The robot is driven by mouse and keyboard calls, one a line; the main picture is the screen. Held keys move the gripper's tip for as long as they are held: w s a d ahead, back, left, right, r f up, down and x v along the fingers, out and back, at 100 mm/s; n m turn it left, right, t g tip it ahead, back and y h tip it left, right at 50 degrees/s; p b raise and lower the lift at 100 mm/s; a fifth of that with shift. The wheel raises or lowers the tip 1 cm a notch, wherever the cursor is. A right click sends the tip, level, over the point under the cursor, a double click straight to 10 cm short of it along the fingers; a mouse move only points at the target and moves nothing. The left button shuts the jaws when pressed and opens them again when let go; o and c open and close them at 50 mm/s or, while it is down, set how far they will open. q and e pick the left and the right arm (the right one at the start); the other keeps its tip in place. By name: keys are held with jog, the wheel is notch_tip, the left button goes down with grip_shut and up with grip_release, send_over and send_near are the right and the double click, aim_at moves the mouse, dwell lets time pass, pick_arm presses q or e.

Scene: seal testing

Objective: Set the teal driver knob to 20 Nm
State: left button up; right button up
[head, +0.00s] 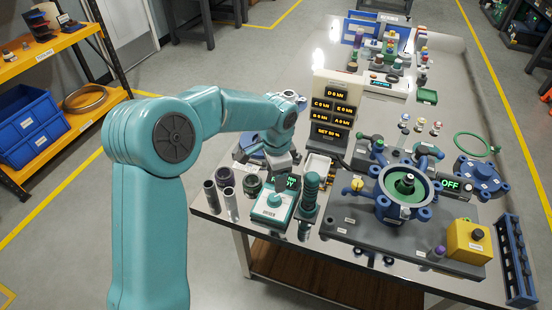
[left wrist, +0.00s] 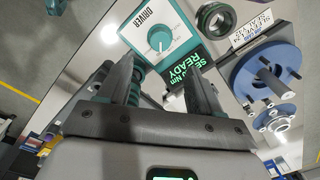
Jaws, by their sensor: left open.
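The teal driver box (head: 268,214) stands near the left front of the bench, with a round pale-ringed knob (head: 274,200) on its top face. In the left wrist view the box's knob (left wrist: 160,41) is teal with a pointer mark, beside the label DRIVER. A green-lit display (left wrist: 186,66) beside it reads READY; the set value is partly hidden by a finger. My left gripper (left wrist: 164,76) is open and empty, its fingertips apart and short of the knob in that picture. In the head view the left gripper (head: 283,170) hangs just behind the box. My right gripper is not in view.
A dark green ribbed cylinder (head: 310,190) stands close right of the driver, and grey tubes (head: 226,178) stand to its left. A stack of lit displays (head: 334,105) rises behind. A blue flanged fixture (head: 403,190) fills the bench's right.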

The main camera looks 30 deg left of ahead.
pick_arm(q)
notch_tip(320, 180, up, 7)
jog(key=shift+s+d+f, duration=0.1)
jog(key=shift+f, duration=0.05)
dwell(0.6)
